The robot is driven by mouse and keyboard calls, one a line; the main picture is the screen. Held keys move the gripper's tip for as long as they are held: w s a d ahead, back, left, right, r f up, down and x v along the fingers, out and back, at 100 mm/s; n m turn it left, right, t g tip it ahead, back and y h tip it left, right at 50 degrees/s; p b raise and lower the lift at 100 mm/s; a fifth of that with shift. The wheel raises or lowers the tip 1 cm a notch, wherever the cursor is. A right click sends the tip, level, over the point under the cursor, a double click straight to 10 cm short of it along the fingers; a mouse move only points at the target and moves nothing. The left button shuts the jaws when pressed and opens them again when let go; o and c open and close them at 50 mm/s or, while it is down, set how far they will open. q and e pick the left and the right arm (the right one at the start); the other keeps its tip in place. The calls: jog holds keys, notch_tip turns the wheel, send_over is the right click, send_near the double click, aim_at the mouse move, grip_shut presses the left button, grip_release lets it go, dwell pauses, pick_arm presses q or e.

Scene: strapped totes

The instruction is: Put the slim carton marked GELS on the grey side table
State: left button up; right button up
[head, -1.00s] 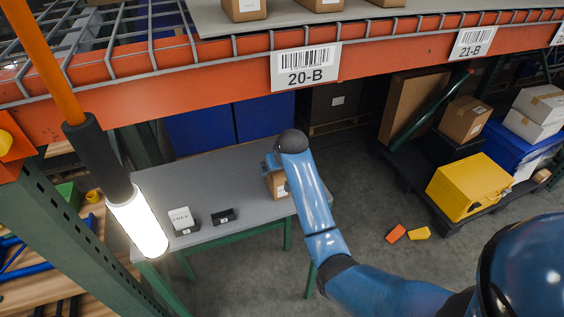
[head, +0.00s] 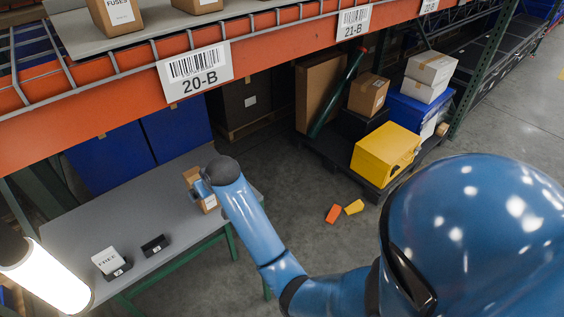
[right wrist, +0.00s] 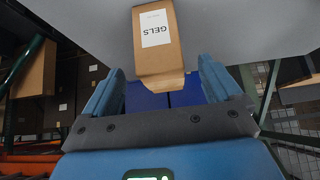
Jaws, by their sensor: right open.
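The slim brown carton with the white GELS label (right wrist: 157,45) stands on the grey side table (head: 150,205). In the head view the carton (head: 209,204) is near the table's far right end, partly hidden by my right gripper (head: 200,188). In the right wrist view, my right gripper (right wrist: 162,82) is open, with one finger on each side of the carton's near end. Gaps show between the fingers and the carton. The grey tabletop fills the top of that view. My left gripper is not in view.
A white card (head: 107,259) in a dark holder and a small black block (head: 154,245) stand on the table left of the carton. The orange shelf beam marked 20-B (head: 120,95) runs above. A yellow case (head: 385,153) lies on a dark pallet to the right.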

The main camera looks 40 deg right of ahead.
jog(key=s+f+t, duration=0.5)
jog(key=s+f, duration=0.4)
jog(key=s, duration=0.6)
jog(key=s+r+t, duration=0.2)
jog(key=s+r, duration=0.2)
jog(key=s, duration=0.5)
jog(key=s+r+t, duration=0.3)
jog(key=s+r, duration=0.1)
jog(key=s, duration=0.6)
jog(key=shift+s+d+r, duration=0.15)
jog(key=shift+s+r, duration=0.15)
jog(key=shift+r, duration=0.05)
